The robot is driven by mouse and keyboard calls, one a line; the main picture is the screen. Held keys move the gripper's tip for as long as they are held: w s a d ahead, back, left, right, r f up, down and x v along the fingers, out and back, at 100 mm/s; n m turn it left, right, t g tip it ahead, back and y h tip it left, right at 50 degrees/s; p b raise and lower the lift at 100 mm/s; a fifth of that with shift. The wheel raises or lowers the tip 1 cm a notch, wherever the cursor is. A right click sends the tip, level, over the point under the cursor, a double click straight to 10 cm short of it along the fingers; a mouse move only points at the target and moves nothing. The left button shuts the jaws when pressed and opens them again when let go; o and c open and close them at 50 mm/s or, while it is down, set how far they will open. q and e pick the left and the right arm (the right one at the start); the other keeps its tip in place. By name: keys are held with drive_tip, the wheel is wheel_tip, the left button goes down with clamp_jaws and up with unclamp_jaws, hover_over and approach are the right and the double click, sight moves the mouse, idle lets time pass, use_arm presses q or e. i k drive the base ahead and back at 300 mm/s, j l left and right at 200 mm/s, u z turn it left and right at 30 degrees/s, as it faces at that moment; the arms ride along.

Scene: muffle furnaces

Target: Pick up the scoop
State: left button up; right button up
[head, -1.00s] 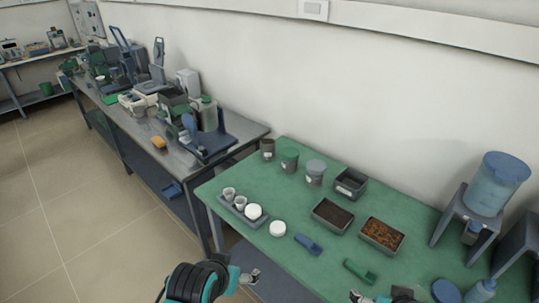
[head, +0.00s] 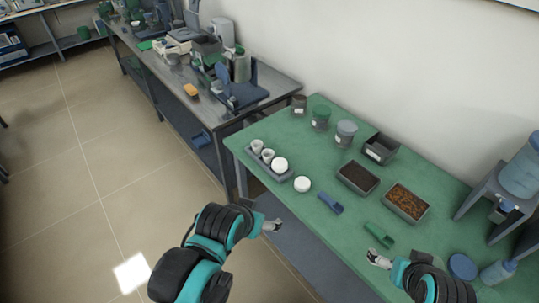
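Two scoops lie on the green table (head: 270,130) in the head view. A blue scoop (head: 330,203) lies near the middle, right of a white lid. A green scoop (head: 379,235) lies farther right, near the front edge. My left gripper (head: 276,226) is off the table's front edge, left of and nearer than the blue scoop, touching nothing. My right gripper (head: 374,259) is just in front of the green scoop and appears apart from it. Both grippers are small in view and their finger gaps are unclear.
Behind the scoops stand a dark-filled tray (head: 357,178), a brown-filled tray (head: 405,202) and an empty grey bin (head: 381,148). A cup rack (head: 262,162) is at left.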

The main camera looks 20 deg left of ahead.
sight(336, 207)
drive_tip(key=i+j, duration=0.15)
drive_tip(key=i+j+z, duration=0.15)
drive_tip(key=j+z, duration=0.15)
drive_tip(key=i+j+z, duration=0.25)
drive_tip(key=j, duration=0.25)
drive_tip(key=j+z, duration=0.4)
drive_tip(key=z, duration=0.6)
